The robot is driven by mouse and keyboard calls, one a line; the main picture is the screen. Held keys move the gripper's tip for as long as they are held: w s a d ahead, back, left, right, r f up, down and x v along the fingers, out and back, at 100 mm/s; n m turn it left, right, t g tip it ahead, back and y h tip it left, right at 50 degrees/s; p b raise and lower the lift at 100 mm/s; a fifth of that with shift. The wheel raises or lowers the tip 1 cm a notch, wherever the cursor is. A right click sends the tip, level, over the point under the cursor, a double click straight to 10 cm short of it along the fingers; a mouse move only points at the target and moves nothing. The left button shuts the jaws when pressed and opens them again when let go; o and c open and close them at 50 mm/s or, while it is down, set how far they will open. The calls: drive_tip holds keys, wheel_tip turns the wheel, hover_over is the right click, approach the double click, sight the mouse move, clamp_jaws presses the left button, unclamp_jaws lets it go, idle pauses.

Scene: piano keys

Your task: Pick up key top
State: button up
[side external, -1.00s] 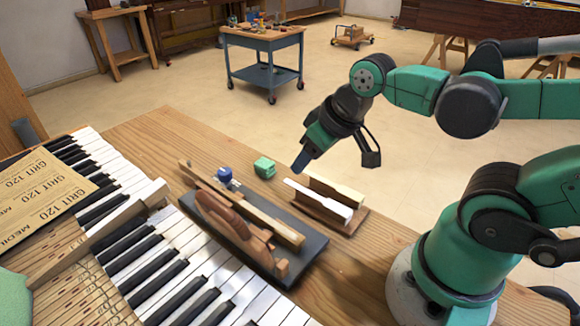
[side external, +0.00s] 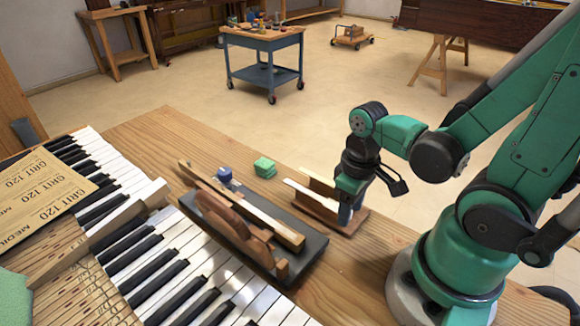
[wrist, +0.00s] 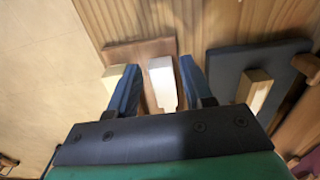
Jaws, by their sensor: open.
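The white key top (side external: 303,190) lies lengthwise in a small brown wooden holder (side external: 352,224) on the bench, beside a cream strip (side external: 318,181). My gripper (side external: 345,214) points down at the near right end of the holder and hides part of the key top. In the wrist view my gripper (wrist: 160,66) is open, with one blue finger on each side of the white key top (wrist: 162,82). The left finger is between it and the cream strip (wrist: 113,74). I cannot tell whether either finger touches the key top.
A dark tray (side external: 310,246) with a long wooden key and a brown clamp-like tool stands left of the holder. A green block (side external: 265,167) and a blue item (side external: 225,175) are behind. Piano keys (side external: 190,240) fill the left.

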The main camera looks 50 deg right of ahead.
drive_tip(key=shift+f, duration=0.55)
clamp_jaws()
drive_tip(key=shift+r, duration=0.2)
